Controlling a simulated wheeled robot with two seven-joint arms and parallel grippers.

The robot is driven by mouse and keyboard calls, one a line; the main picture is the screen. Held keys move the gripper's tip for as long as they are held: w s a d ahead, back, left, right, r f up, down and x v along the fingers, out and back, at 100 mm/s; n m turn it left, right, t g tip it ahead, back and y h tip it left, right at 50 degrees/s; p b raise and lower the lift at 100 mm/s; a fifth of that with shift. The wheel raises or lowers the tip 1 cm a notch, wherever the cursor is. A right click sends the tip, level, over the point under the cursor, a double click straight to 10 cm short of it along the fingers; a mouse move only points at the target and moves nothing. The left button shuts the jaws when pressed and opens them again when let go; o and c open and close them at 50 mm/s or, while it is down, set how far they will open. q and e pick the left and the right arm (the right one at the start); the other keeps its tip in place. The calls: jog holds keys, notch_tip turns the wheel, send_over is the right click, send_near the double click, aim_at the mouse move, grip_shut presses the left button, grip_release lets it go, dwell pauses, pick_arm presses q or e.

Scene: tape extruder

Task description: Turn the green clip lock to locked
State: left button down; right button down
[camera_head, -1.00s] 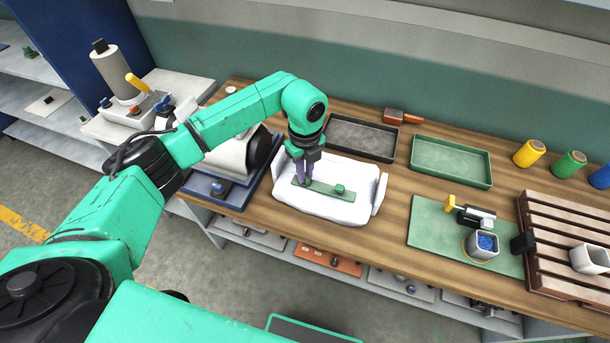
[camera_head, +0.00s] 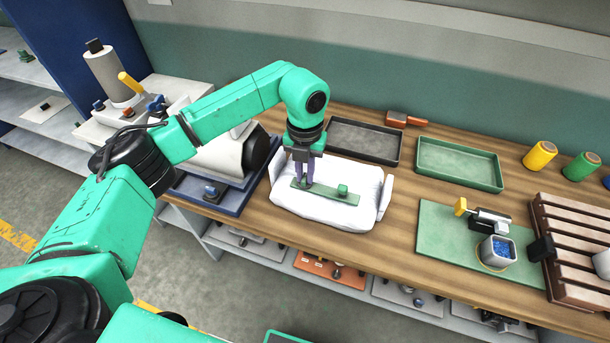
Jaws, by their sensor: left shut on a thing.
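A flat green clip (camera_head: 325,192) lies across a puffy white bag-like thing (camera_head: 335,211) on the workbench. A small green block (camera_head: 343,189) stands up near the clip's right end. My left gripper (camera_head: 303,182) points down at the clip's left part, its purplish fingers shut on it there. The fingers hide what lies between them, so I cannot tell how any lock part is turned. My right gripper is out of view.
A dark tray (camera_head: 361,154) and a green tray (camera_head: 461,181) lie behind and to the right. A green mat (camera_head: 445,225) bears a small device and a cup of blue pellets (camera_head: 497,251). A machine (camera_head: 227,158) stands left of the white thing. Bare wood lies right of it.

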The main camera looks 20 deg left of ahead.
aim_at(305, 177)
pick_arm(q)
jog(key=shift+m, duration=0.5)
jog(key=c, duration=0.9)
grip_release()
jog(key=shift+o, duration=0.2)
notch_tip(305, 177, up, 15)
jog(key=b, duration=0.1)
jog(key=shift+f+b, duration=0.15)
jog(key=shift+b, duration=0.15)
